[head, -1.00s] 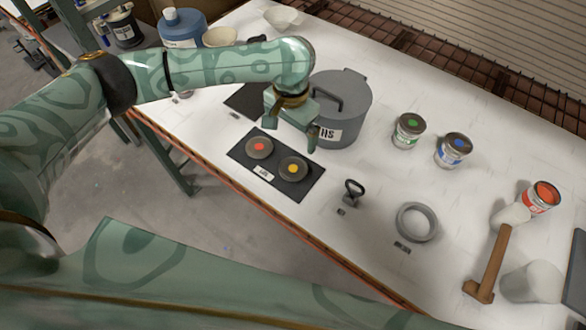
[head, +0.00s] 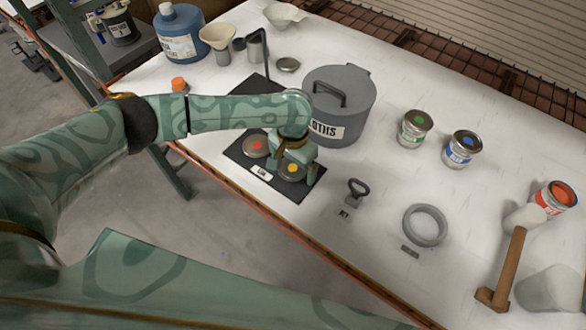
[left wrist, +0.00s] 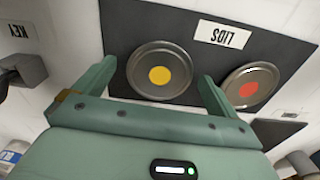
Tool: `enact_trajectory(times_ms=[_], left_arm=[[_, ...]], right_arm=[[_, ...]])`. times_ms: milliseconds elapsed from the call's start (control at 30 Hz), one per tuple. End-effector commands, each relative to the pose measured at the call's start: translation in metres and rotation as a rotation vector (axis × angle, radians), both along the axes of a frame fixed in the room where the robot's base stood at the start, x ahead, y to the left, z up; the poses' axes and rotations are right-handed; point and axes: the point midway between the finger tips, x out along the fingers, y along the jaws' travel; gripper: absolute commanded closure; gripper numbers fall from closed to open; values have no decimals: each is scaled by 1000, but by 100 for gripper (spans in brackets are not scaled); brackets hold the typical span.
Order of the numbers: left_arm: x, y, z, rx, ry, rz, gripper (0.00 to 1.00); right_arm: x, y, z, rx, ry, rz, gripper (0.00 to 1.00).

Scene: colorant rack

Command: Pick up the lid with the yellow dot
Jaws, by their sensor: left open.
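The lid with the yellow dot (head: 291,170) lies on the dark mat labelled LIDS (head: 292,191), partly covered by my left gripper in the head view. The left wrist view shows this lid (left wrist: 160,71) between the fingertips. My left gripper (head: 294,174) is open, its two fingers on either side of the lid; I cannot tell whether they touch it. The lid with the red dot (head: 254,146) lies beside it on the same mat, and also shows in the left wrist view (left wrist: 249,86). My right gripper is not in view.
A large grey pot (head: 350,105) stands just behind the mat. A key-like tool (head: 356,192) and a grey ring (head: 424,226) lie to the right. A mallet (head: 506,265) lies at far right.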

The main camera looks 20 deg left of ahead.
Motion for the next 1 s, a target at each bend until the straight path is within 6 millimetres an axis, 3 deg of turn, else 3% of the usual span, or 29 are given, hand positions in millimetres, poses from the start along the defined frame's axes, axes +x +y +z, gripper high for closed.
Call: enact_trajectory(times_ms=[67, 233, 267, 667, 900, 1000], left_arm=[[0, 0, 1, 0, -1, 0, 3], [0, 0, 1, 0, 0, 0, 48], [0, 0, 1, 0, 0, 0, 51], [0, 0, 4, 1, -1, 0, 51], [1, 0, 37, -1, -2, 0, 51], [-14, -10, 59, -2, -1, -5, 51]], right_arm=[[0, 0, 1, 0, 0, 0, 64], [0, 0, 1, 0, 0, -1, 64], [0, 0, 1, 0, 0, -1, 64], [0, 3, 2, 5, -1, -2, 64], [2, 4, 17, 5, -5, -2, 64], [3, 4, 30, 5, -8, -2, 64]])
